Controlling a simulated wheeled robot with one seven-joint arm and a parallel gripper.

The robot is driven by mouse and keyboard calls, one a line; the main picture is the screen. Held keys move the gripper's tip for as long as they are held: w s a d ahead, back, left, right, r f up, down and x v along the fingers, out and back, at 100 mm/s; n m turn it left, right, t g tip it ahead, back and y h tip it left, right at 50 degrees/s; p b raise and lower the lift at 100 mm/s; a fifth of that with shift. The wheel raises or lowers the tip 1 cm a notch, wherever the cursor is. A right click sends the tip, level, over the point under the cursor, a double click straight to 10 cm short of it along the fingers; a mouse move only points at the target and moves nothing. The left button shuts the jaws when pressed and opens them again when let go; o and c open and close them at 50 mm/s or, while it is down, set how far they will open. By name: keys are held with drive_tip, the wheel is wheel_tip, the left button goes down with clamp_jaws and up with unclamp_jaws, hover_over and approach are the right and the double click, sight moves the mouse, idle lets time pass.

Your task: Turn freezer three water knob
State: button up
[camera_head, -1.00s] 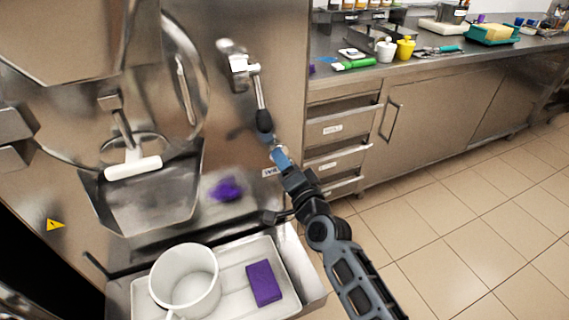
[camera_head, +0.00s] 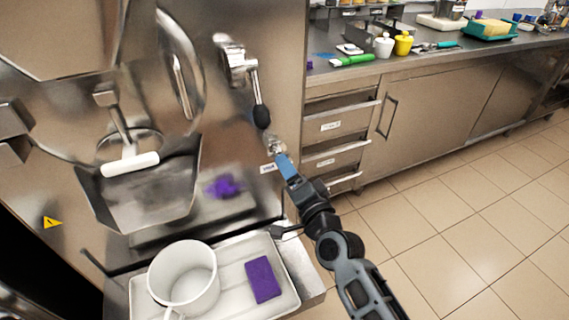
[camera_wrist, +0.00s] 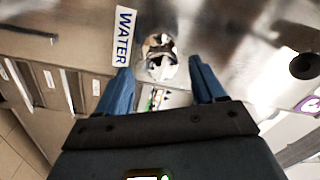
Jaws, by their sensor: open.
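The water knob (camera_wrist: 160,55) is a small, shiny, faceted metal knob on the freezer's steel front. A "WATER" label (camera_wrist: 124,36) is beside it in the wrist view. In the head view the knob (camera_head: 275,146) sits below the black-tipped lever, and the label (camera_head: 267,168) is just under it. My gripper (camera_wrist: 160,68) is open, with its blue fingers on either side of the knob in the wrist view. I cannot tell whether they touch it. In the head view my gripper (camera_head: 281,160) is right at the knob and partly covers its lower side.
A metal lever with a black grip (camera_head: 262,116) hangs above the knob. Below stands a tray (camera_head: 290,283) with a white pitcher (camera_head: 183,275) and a purple sponge (camera_head: 263,280). Drawers (camera_head: 335,125) and a counter are to the right. The tiled floor there is clear.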

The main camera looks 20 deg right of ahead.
drive_tip(key=shift+s, duration=1.6)
drive_tip(key=shift+s+f, duration=0.1)
drive_tip(key=s+f+n+g+h, duration=0.1)
drive_tip(key=s+f+n, duration=0.1)
drive_tip(key=s, duration=0.9)
drive_tip(key=s+f+n+g, duration=0.1)
drive_tip(key=s+f+n, duration=0.15)
drive_tip(key=s, duration=0.85)
drive_tip(key=s+r+n, duration=0.4)
drive_tip(key=s+r, duration=0.1)
drive_tip(key=s, duration=0.5)
drive_tip(key=s+r+n+g, duration=0.1)
drive_tip(key=s+r+n, duration=0.3)
drive_tip(key=s, duration=0.6)
drive_tip(key=shift+s+r+g+y, duration=0.15)
drive_tip(key=shift+r+g+y, duration=0.15)
drive_tip(key=shift+r, duration=0.6)
